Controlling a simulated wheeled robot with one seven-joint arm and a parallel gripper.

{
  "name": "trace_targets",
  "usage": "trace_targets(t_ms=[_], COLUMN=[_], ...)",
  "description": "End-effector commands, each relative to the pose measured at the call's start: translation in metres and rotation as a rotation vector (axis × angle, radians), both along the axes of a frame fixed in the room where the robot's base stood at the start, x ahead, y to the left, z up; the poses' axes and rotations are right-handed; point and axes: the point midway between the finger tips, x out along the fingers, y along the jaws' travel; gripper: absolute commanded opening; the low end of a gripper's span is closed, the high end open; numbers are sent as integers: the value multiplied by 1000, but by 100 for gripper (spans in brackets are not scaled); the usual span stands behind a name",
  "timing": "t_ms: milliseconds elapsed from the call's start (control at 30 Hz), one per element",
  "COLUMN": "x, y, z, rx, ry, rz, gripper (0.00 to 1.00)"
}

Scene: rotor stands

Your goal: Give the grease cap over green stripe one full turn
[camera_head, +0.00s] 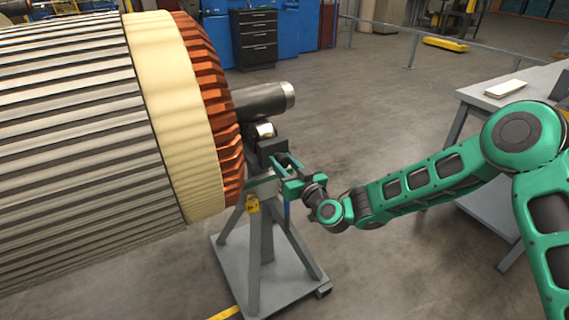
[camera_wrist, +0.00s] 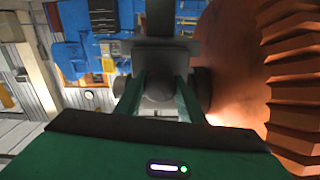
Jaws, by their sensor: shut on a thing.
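My gripper (camera_head: 282,165) is at the top of the grey rotor stand (camera_head: 262,240), just below the rotor's shaft end. In the wrist view its two green fingers (camera_wrist: 158,98) are shut on a dark grey rounded piece, which looks like a grease cap (camera_wrist: 158,86). The cap is hidden by the fingers in the head view. I cannot make out a green stripe in either view. A blue strip (camera_head: 286,212) shows on the stand below my gripper.
The large rotor (camera_head: 80,130) with copper end windings (camera_head: 212,95) is close to the left of my gripper. Its grey shaft (camera_head: 265,99) sticks out above. A yellow tag (camera_head: 252,204) hangs on the stand. A workbench (camera_head: 500,98) stands at right; open floor lies behind.

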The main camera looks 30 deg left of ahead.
Motion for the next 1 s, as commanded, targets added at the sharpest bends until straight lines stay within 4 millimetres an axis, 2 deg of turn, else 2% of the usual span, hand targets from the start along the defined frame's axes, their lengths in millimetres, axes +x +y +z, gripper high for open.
trace_targets(t_ms=[500,867,900,933,1000], x=[2,2,2,2,2], y=[-1,-2,-2,-2,-2], z=[-2,-2,-2,-2,-1], rx=[191,201,201,201,201], ry=[336,354,354,354,354], rz=[-2,-3,-3,-3,-3], gripper=[13,13,45,52,54])
